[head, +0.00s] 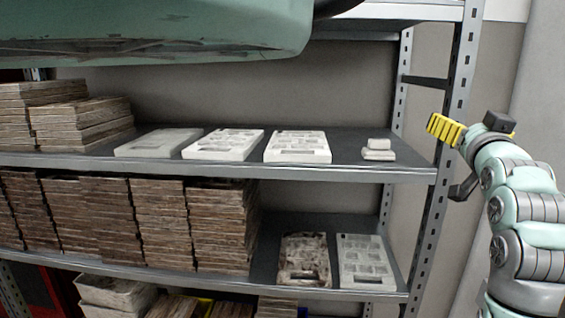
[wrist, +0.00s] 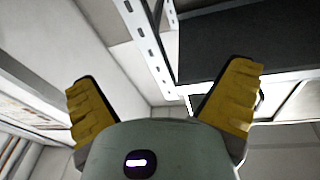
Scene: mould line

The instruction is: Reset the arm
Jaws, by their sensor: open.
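My gripper (head: 446,130) is at the right of the head view, on my pale green arm, beside the right upright of the shelf rack. One yellow ridged finger shows clearly there, pointing left. In the wrist view my gripper (wrist: 166,95) shows both yellow fingers spread wide apart, with nothing between them. The gripper is open and empty. It appears apart from the rack, though the exact gap cannot be told.
A metal rack holds white moulds (head: 297,147) and a small white block (head: 378,150) on its upper shelf (head: 345,172). Stacks of brown slabs (head: 160,222) fill the lower left. A perforated upright (head: 453,100) stands close to my gripper. A green body (head: 150,30) overhangs the top left.

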